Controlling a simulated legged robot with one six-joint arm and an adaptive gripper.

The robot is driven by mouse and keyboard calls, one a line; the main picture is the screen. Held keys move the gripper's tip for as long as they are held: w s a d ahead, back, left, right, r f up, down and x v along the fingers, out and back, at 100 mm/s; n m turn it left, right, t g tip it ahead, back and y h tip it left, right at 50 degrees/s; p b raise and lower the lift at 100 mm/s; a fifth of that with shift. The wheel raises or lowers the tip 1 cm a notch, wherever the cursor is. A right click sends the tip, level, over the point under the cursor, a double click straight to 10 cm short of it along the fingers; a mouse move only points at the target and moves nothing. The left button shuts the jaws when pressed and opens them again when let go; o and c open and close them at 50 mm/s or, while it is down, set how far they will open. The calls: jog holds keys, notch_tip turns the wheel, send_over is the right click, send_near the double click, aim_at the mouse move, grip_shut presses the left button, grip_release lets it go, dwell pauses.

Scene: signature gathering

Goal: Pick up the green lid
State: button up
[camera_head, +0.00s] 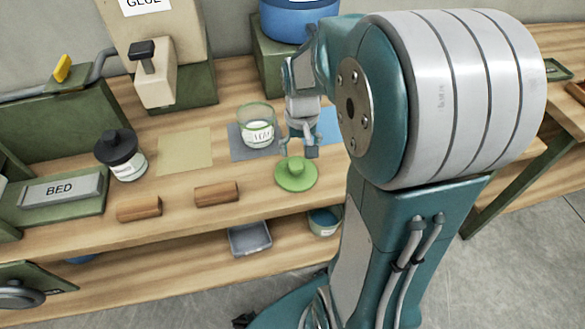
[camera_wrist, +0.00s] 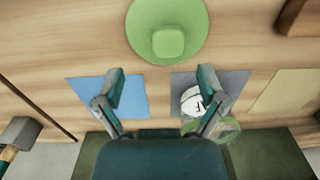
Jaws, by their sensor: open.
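The green lid (camera_head: 296,174) is a round disc with a raised knob, lying on the wooden table near its front edge. In the wrist view the lid (camera_wrist: 168,28) is at the top centre, cut off by the frame edge, beyond my fingertips. My gripper (camera_head: 297,155) is just behind the lid as the head view sees it, apart from it. In the wrist view my gripper (camera_wrist: 160,85) has its two fingers spread wide with nothing between them.
A glass jar (camera_head: 257,128) with a green rim stands on a grey mat (camera_head: 238,148), close to my gripper. Beside it is a blue mat (camera_head: 328,128). Two wooden blocks (camera_head: 216,194) (camera_head: 139,207) and a black-lidded jar (camera_head: 122,153) are to the left. A yellowish mat (camera_head: 185,150) is empty.

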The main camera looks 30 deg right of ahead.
aim_at(296, 164)
jog(key=f, duration=0.3)
jog(key=a+f, duration=0.1)
jog(key=f, duration=0.2)
jog(key=shift+w+a, duration=0.1)
jog(key=shift+w, duration=0.1)
jog(key=shift+f, duration=0.1)
jog(key=shift+d, duration=0.25)
jog(key=c, duration=0.4)
jog(key=shift+a, duration=0.1)
jog(key=c, duration=0.7)
jog(key=shift+c, duration=0.2)
